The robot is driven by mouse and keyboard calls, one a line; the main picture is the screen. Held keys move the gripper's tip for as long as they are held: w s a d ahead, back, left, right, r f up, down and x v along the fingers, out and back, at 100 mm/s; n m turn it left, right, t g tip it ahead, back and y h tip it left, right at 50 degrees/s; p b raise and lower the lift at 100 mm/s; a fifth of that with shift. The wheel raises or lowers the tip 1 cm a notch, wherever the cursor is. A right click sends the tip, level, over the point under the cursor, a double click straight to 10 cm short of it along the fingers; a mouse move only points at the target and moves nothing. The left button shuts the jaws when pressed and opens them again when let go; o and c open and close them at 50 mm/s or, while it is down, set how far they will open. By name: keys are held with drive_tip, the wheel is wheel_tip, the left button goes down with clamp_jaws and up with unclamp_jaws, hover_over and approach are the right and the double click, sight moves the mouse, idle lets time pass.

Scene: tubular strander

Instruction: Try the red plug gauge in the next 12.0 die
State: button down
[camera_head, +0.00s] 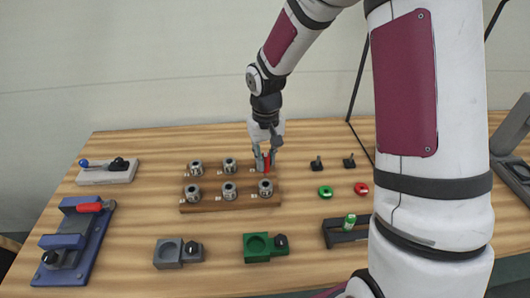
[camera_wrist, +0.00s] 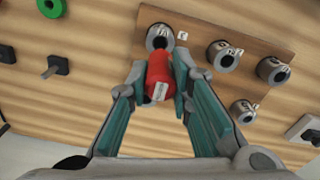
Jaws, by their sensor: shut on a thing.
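The red plug gauge (camera_wrist: 160,75) is between the teal fingers of my gripper (camera_wrist: 158,92), which is shut on it. In the head view my gripper (camera_head: 264,158) is low over the back right end of the wooden die rack (camera_head: 232,205), with a bit of the red gauge (camera_head: 267,162) showing. The rack holds two rows of grey ring dies. The front right die (camera_head: 265,187) stands clear of the gauge; it also shows in the wrist view (camera_wrist: 160,38). The back right position is hidden by my gripper, so I cannot tell whether the gauge is inside a die. Labels are too small to read surely.
A green gauge (camera_head: 349,221) stands in a black block (camera_head: 345,236) at the right. Green (camera_head: 325,192) and red (camera_head: 361,188) rings lie behind it. A green fixture (camera_head: 257,247) and a grey fixture (camera_head: 170,253) are in front. A blue vise (camera_head: 75,240) stands left.

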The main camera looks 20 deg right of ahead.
sight(266, 175)
drive_tip(key=shift+f+b, duration=0.55)
drive_tip(key=shift+f, duration=1.3)
drive_tip(key=shift+f, duration=1.35)
idle(1.0)
drive_tip(key=shift+r, duration=0.1)
idle(0.8)
drive_tip(key=shift+r+p, duration=1.2)
drive_tip(key=shift+r, duration=2.4)
